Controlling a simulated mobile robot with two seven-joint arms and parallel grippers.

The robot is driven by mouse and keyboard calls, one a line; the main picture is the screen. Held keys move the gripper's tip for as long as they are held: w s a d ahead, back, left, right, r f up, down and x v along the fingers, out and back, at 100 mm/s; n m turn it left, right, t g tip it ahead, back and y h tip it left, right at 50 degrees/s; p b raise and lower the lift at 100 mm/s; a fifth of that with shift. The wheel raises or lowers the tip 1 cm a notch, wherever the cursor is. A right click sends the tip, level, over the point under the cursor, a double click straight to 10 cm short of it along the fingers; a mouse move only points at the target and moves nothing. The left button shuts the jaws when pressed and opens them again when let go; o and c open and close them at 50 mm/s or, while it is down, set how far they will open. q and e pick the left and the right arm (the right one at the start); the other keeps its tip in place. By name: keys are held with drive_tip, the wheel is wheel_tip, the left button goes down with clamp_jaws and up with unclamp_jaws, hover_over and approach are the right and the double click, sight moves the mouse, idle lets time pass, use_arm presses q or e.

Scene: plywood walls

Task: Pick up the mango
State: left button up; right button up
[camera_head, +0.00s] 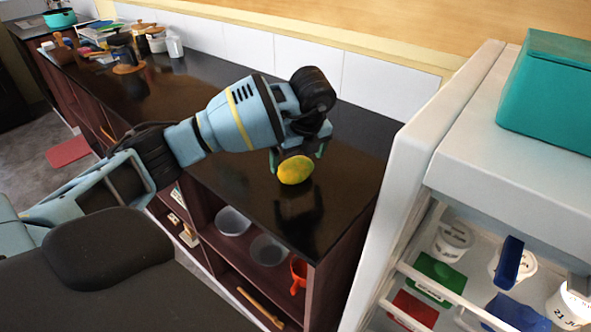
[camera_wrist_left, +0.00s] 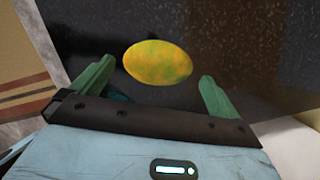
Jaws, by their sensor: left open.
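The yellow-green mango (camera_head: 295,170) sits on the dark, glossy countertop (camera_head: 230,182) near its right end. My left gripper (camera_head: 299,156) is right at the mango, with its green fingers parted on either side of the mango's upper part. In the left wrist view, the mango (camera_wrist_left: 158,63) lies just beyond the gap between the open green fingertips (camera_wrist_left: 156,78). I see no finger pressing on it. My right gripper is not in either view.
A white fridge (camera_head: 415,160) with a teal box (camera_head: 550,90) on top stands right of the counter. Below the counter, an open shelf holds glass bowls (camera_head: 268,250) and an orange item (camera_head: 298,272). Jars and a white jug (camera_head: 174,44) stand at the far left end.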

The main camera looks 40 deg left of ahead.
sight(297, 162)
use_arm(q)
drive_tip(key=x, duration=0.4)
drive_tip(key=shift+a+f, duration=0.15)
drive_tip(key=shift+f, duration=0.2)
drive_tip(key=c, duration=0.9)
